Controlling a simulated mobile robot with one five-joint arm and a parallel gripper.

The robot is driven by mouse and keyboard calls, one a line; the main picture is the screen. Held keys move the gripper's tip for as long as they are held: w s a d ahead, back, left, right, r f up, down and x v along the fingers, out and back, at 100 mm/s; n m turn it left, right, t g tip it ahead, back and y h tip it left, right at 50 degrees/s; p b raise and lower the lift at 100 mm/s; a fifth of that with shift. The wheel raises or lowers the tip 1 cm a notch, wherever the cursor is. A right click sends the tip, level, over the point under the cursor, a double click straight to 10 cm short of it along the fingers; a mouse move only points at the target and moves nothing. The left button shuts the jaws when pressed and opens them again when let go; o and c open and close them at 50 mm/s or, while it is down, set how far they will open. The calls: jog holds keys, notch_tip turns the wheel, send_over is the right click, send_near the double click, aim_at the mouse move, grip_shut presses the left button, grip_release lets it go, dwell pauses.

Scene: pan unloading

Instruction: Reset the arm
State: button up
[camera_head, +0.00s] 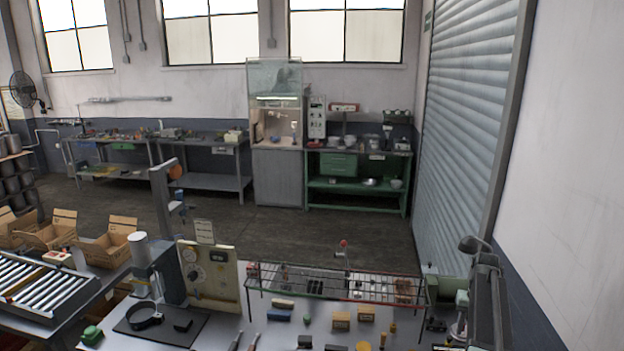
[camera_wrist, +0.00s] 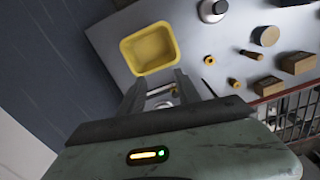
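My gripper (camera_wrist: 162,82) shows in the wrist view with its two grey fingers spread apart. It is open, and I see nothing clasped in it. A small brownish piece and a round metallic part show between the fingers, seemingly on the surface beyond. A yellow tray (camera_wrist: 150,47) lies just past the fingertips, up and to the left, and looks empty. I cannot make out my gripper for certain in the head view.
The wrist view shows a grey bench top (camera_wrist: 190,55) with a round silver-and-black part (camera_wrist: 213,10), cardboard-brown blocks (camera_wrist: 298,63) and small yellow rings. In the head view, a wire rack (camera_head: 335,284) spans the crowded bench. Open floor (camera_head: 330,232) lies behind it.

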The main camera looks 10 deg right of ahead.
jog(key=s+a+f+n+b, duration=0.1)
jog(key=a+f+b, duration=0.4)
jog(key=a, duration=0.9)
jog(key=s+a+f+n+b, duration=0.2)
jog(key=s+a+f+b, duration=0.2)
jog(key=a, duration=1)
jog(key=s+a+f+n+b, duration=0.2)
jog(key=a+f+b, duration=0.4)
jog(key=a, duration=0.7)
jog(key=shift+s+a+f, duration=0.4)
jog(key=shift+s, duration=0.2)
